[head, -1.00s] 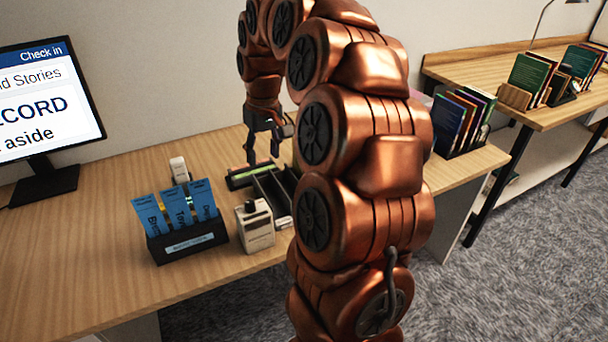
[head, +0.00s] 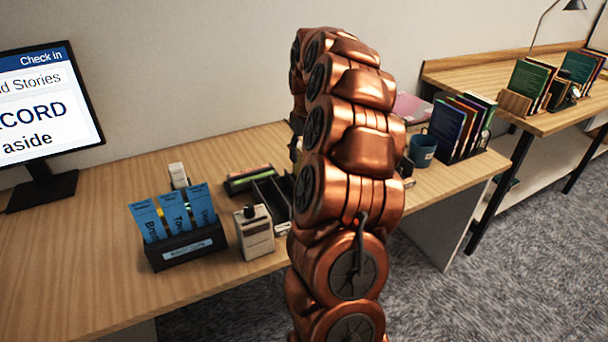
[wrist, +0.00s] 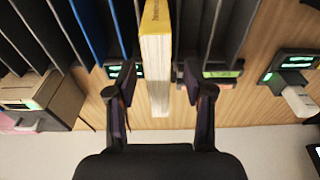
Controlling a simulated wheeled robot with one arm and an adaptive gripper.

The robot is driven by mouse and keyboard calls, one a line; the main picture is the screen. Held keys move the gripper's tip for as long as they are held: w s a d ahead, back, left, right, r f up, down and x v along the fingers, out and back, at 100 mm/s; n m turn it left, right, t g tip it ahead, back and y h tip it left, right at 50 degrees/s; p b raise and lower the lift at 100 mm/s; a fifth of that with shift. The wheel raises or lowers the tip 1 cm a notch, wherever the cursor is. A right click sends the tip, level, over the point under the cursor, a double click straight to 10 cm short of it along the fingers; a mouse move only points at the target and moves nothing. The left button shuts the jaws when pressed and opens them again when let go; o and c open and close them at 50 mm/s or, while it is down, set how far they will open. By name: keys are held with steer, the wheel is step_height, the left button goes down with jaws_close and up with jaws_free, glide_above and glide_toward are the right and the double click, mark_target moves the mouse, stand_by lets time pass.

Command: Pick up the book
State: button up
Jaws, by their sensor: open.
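In the wrist view, a book (wrist: 155,50) with a yellow cover and pale page edges stands between dark upright dividers (wrist: 190,35). My gripper (wrist: 156,92) is open, with one finger on each side of the book. Gaps show between the fingers and the book, so it is not gripped. In the head view, my own arm hides the gripper, and I cannot make out the yellow book there.
A monitor (head: 45,110) stands far left.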

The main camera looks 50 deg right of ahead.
mark_target(296, 167)
steer(key=shift+w+d+f+p, duration=0.1)
steer(key=shift+w+f+p, duration=0.1)
steer(key=shift+f, duration=0.9)
steer(key=shift+w+d+f+p, duration=0.1)
steer(key=shift+f+p, duration=0.1)
steer(key=shift+f, duration=0.85)
steer(key=shift+f, duration=0.2)
jaws_close()
